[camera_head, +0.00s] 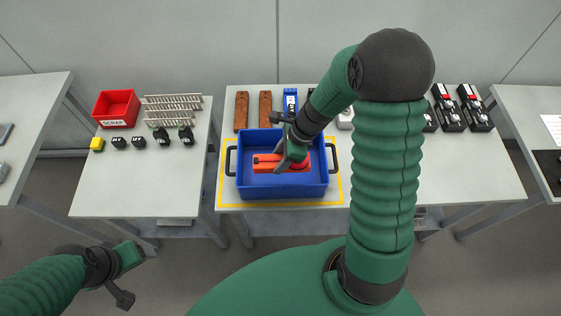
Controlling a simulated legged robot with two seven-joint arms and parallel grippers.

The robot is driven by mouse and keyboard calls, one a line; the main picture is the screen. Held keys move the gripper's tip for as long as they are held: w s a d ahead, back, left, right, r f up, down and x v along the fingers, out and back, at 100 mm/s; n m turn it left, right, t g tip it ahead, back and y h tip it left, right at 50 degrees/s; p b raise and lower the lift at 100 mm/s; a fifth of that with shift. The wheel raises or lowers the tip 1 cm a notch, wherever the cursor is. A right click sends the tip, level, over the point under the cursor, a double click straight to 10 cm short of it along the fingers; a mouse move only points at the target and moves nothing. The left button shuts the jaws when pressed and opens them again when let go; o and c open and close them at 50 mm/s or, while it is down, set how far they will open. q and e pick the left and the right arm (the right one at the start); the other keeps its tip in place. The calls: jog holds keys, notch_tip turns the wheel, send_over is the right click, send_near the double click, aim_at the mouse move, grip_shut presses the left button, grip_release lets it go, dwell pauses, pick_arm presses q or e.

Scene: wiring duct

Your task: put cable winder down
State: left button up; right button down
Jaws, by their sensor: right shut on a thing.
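The orange-red cable winder (267,163) is in the blue bin (282,192), seen from above. My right gripper (292,160) reaches down into the bin and is shut on the cable winder. The jaws and the arm hide part of the winder, so I cannot tell whether it touches the bin floor. The bin stands inside a yellow outline on the middle table and has black side handles. My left gripper (137,277) is low at the left, away from the tables, with its two fingers apart and nothing between them.
A red scrap box (117,108), metal racks (173,107) and several small black items are on the left table (120,190). Brown blocks (241,110) and a blue item (290,102) stand behind the bin. Black devices (449,110) are at back right. The right front tabletop (460,185) is clear.

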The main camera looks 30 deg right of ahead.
jog(key=shift+d+f+b, duration=0.15)
jog(key=shift+f+b, duration=0.15)
jog(key=shift+f, duration=0.5)
jog(key=shift+s+f, duration=0.1)
jog(key=shift+f, duration=0.1)
jog(key=b, duration=0.2)
send_near(275, 182)
jog(key=x, duration=0.5)
jog(key=shift+f, duration=0.2)
jog(key=shift+d, duration=0.1)
jog(key=c, duration=0.9)
grip_release()
jog(key=shift+c, duration=0.2)
jog(key=shift+o, duration=1.3)
jog(key=shift+a, duration=0.25)
pick_arm(q)
notch_tip(275, 182, down, 3)
jog(key=shift+s+a+f, duration=0.1)
jog(key=shift+s+a, duration=0.05)
